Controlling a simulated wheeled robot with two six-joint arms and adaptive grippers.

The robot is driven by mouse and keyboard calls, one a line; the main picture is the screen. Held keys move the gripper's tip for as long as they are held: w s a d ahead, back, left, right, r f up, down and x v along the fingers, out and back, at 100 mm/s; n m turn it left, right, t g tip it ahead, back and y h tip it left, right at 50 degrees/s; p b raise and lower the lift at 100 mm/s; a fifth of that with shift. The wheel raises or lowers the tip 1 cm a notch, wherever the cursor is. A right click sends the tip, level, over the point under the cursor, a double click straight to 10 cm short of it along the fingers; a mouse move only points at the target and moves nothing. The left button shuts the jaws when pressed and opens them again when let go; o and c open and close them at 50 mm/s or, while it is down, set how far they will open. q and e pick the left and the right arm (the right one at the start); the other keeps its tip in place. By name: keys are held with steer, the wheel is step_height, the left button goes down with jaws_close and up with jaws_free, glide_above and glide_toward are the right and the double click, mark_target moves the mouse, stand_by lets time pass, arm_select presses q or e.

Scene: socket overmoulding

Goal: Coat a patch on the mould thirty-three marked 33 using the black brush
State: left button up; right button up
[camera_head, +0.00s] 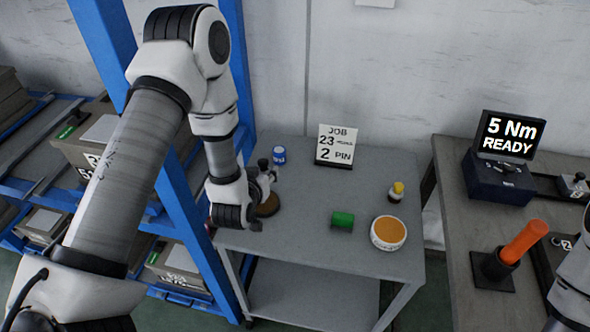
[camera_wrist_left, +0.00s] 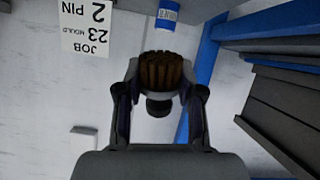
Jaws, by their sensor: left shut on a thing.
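My left gripper (camera_head: 264,178) is over the left back part of the grey table. It is shut on a brush with brown bristles (camera_wrist_left: 160,70) and a dark handle (camera_wrist_left: 158,106); its round brown end (camera_head: 268,206) shows below the gripper. In the left wrist view the fingers (camera_wrist_left: 159,97) close around the brush. A mould block (camera_head: 82,150) with a green label sits on the blue rack at left. Its large number is partly hidden by my left arm, so I cannot read which mould is 33. My right gripper is out of view.
The table (camera_head: 300,240) carries a blue can (camera_head: 279,155), a job card (camera_head: 335,146) reading 23 and 2 PIN, a green cylinder (camera_head: 342,221), a tub with an orange top (camera_head: 388,233) and a yellow-capped bottle (camera_head: 397,191). A blue rack post (camera_head: 180,200) stands close beside my left arm.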

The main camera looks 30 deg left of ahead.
arm_select(q)
steer(key=shift+s+a+r, duration=0.15)
steer(key=shift+s+a, duration=0.3)
steer(key=shift+s, duration=0.05)
steer(key=shift+s+d, duration=0.1)
steer(key=shift+s, duration=0.2)
steer(key=shift+f+b, duration=0.35)
steer(key=shift+b, duration=0.05)
steer(key=f+b, duration=0.1)
steer(key=f, duration=0.1)
steer(key=f+b, duration=0.2)
steer(key=shift+w+f, duration=0.2)
steer(key=shift+f, duration=0.1)
steer(key=shift+s+f+b, duration=0.1)
steer(key=shift+f+b, duration=0.25)
steer(key=shift+b, duration=0.15)
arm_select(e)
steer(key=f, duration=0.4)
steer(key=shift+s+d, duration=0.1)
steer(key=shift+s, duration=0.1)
arm_select(q)
steer(key=shift+f+b, duration=0.45)
steer(key=shift+f, duration=0.25)
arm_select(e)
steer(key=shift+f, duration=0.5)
